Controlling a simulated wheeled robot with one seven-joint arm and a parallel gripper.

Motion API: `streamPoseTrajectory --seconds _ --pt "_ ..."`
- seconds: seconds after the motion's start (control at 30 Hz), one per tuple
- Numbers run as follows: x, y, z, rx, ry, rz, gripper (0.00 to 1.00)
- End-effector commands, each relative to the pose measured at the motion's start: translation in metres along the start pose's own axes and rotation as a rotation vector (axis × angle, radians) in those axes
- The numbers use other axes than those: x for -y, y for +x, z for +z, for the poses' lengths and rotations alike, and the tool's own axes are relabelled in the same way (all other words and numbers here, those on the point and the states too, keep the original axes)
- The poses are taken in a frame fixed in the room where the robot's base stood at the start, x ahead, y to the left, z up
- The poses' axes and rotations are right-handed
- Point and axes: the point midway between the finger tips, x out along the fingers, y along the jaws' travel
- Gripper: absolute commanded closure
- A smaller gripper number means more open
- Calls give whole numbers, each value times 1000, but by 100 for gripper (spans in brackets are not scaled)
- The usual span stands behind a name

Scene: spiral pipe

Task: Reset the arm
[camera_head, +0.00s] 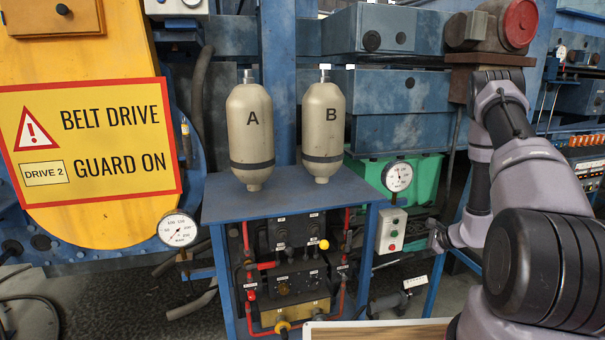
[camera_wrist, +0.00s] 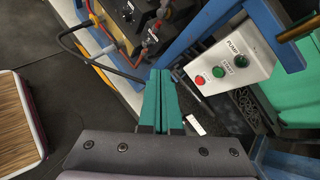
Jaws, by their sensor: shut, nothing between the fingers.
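My gripper (camera_wrist: 159,74) shows in the wrist view as two teal fingers pressed together, with nothing between them. It points at the floor area beside the blue stand. In the head view my arm comes in from the right, bent, and its wrist end is low, right of the pump button box (camera_head: 391,230). The fingers are too small to make out there. In the wrist view the button box (camera_wrist: 231,62) is right of the fingers and apart from them. It has red, green and black buttons.
Canisters A (camera_head: 250,135) and B (camera_head: 323,128) stand upright on the blue stand (camera_head: 290,203). A valve panel (camera_head: 288,270) with red pipes sits below. Gauges (camera_head: 397,177) and (camera_head: 180,230) flank the stand. A yellow belt guard (camera_head: 85,60) is at left. Dark floor shows at left.

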Motion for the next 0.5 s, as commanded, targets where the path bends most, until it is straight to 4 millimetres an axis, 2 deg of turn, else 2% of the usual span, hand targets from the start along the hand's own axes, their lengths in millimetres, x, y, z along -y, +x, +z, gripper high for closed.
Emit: streamPoseTrajectory --seconds 0.03,0.1,0.17,0.23,0.37,0.5 --pt "9 -7 22 16 -37 10 100" --pt "18 -18 54 40 -93 33 100" --pt "24 -31 85 60 -151 58 100" --pt "29 -48 125 82 -231 92 100" --pt "28 -83 192 109 -379 154 100" --pt "16 -125 255 116 -546 214 100"
